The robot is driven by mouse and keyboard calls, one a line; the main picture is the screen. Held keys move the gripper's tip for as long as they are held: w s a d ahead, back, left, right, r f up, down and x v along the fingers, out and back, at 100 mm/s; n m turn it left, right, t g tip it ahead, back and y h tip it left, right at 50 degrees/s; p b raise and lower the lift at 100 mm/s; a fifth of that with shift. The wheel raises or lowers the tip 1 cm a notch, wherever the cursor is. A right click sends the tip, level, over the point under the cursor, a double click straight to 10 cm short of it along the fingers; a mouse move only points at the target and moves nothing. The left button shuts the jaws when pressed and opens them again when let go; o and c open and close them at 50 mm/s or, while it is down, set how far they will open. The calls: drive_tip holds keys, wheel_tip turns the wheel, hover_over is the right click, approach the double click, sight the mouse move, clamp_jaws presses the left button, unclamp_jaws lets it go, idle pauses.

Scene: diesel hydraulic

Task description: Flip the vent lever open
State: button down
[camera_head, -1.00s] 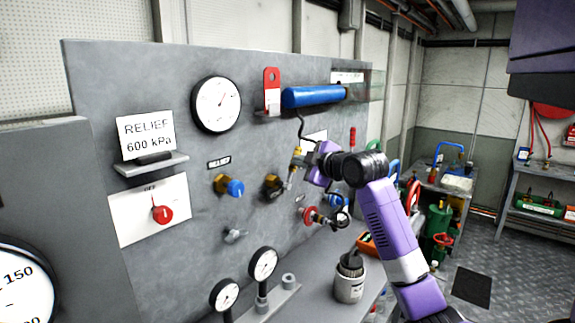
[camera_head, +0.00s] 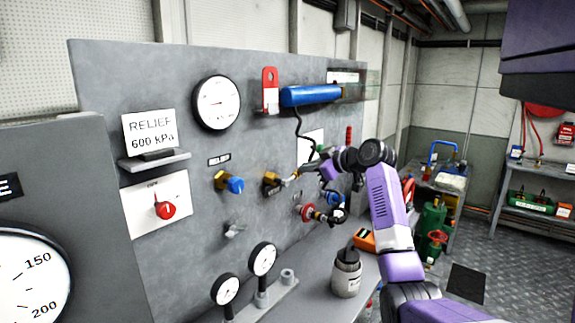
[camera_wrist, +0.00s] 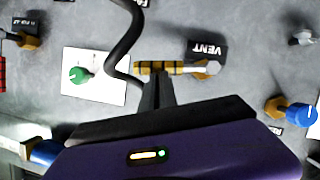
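The vent lever (camera_wrist: 158,67) has a yellow-and-black striped grip on a silver stem from a brass valve body (camera_wrist: 210,68), beside the VENT label (camera_wrist: 207,48). In the wrist view, which is turned over relative to the head view, it lies nearly level. In the head view, the valve (camera_head: 270,181) is on the grey panel and the lever points right. My gripper (camera_wrist: 157,84) has its dark fingers together, with the tips at the striped grip; I cannot tell whether they touch. In the head view, my gripper (camera_head: 308,170) partly hides the lever's end.
A black hose (camera_wrist: 122,50) hangs from the blue cylinder (camera_head: 311,95) close to my gripper. The relief valve's blue knob (camera_head: 236,185) is left of the vent valve. A red-handled valve (camera_head: 306,212) is below. A bench with a grey canister (camera_head: 346,278) lies under the panel.

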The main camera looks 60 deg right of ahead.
drive_tip(key=shift+d+f+m+y, duration=0.25)
drive_tip(key=shift+f+m+y, duration=0.15)
drive_tip(key=shift+f+m, duration=0.2)
idle(0.4)
